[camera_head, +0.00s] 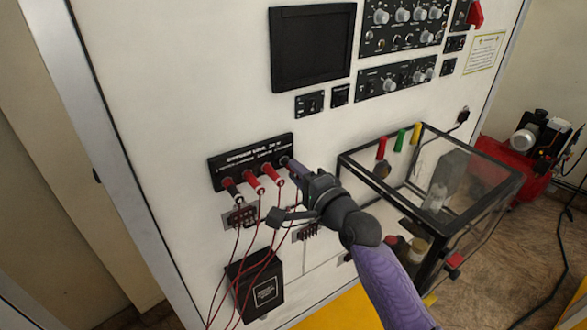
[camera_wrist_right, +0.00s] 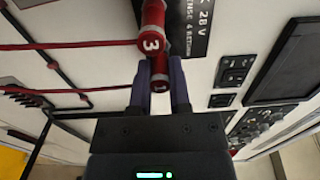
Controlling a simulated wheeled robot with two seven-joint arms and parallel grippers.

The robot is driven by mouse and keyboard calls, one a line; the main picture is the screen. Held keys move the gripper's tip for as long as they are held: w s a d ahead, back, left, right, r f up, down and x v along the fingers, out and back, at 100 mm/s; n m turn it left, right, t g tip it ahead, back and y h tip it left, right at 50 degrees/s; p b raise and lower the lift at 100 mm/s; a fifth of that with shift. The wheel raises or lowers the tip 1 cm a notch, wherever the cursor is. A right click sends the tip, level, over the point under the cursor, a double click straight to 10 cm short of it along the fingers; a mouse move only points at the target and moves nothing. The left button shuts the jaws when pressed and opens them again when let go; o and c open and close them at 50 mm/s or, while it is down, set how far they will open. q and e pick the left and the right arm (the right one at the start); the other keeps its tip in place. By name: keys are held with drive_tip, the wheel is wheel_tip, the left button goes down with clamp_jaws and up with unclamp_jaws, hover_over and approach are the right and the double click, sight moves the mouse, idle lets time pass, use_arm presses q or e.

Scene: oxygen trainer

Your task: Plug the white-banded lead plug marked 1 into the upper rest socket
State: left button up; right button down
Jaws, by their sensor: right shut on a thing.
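My right gripper (camera_head: 290,165) reaches the right end of the black labelled panel (camera_head: 250,160) in the head view. In the right wrist view its two purple fingers (camera_wrist_right: 160,88) are shut on a red plug marked 1 (camera_wrist_right: 161,84). A red plug marked 3 (camera_wrist_right: 152,43) is just beyond it in that view. In the head view several red lead plugs (camera_head: 252,181) sit along the panel's lower edge, and the held plug is hidden by the gripper. I cannot tell which socket is the upper rest socket, nor whether the held plug is seated. My left gripper is not in view.
Red leads (camera_head: 262,235) hang below the panel, past a small socket block (camera_head: 240,216) and a black box (camera_head: 256,288). A clear black-framed case (camera_head: 480,205) stands right of my arm. A screen (camera_head: 311,47) and knob panels (camera_head: 405,25) are above.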

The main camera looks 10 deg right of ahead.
drive_tip(key=shift+s+d+p, duration=0.1)
drive_tip(key=shift+s+p, duration=0.2)
drive_tip(key=shift+p+v, duration=0.85)
drive_tip(key=shift+v, duration=1.35)
